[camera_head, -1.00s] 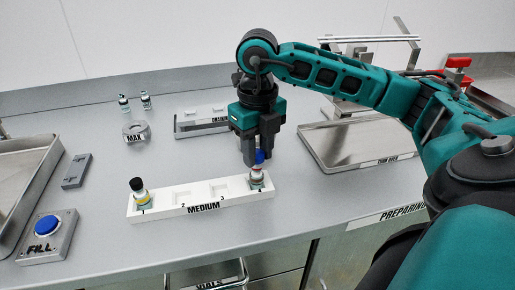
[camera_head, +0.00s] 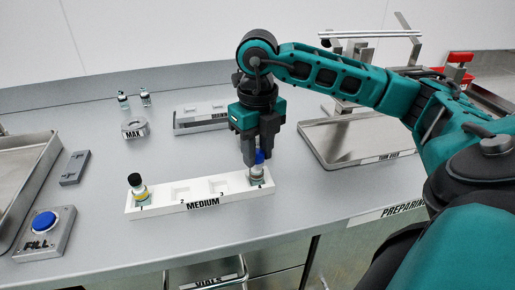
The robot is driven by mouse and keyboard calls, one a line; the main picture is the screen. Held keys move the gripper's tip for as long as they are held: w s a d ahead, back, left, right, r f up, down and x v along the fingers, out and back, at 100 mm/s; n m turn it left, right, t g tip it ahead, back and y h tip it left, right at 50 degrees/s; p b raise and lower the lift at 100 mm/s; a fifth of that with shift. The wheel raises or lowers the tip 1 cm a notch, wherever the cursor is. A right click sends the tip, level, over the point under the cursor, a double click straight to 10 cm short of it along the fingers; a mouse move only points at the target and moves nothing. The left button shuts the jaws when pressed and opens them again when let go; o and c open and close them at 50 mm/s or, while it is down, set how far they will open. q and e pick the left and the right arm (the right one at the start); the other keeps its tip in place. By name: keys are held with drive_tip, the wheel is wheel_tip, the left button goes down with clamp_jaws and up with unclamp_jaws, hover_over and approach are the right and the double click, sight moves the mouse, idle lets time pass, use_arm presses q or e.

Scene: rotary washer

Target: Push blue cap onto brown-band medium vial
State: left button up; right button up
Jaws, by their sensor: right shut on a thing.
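My right gripper (camera_head: 256,158) points straight down and is shut on the blue cap (camera_head: 260,156). The cap sits at the top of a small clear vial (camera_head: 257,176) in slot 4, the right end of the white MEDIUM rack (camera_head: 170,209). The fingers cover part of the cap and vial neck, so I cannot tell how far the cap is seated. The vial's band is too small to make out clearly. My left gripper is not in view.
A FILL button (camera_head: 44,222) is at left. A MAX holder (camera_head: 134,129), two small vials and another rack (camera_head: 190,125) stand behind. A metal tray (camera_head: 350,139) is at right.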

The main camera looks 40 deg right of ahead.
drive_tip(key=shift+f, duration=0.25)
idle(0.3)
drive_tip(key=o, duration=1)
drive_tip(key=shift+o, duration=0.2)
drive_tip(key=shift+r, duration=0.3)
wheel_tip(320, 180, up, 12)
drive_tip(key=p, duration=0.3)
drive_tip(key=shift+r+p, duration=0.25)
drive_tip(key=shift+p, duration=0.1)
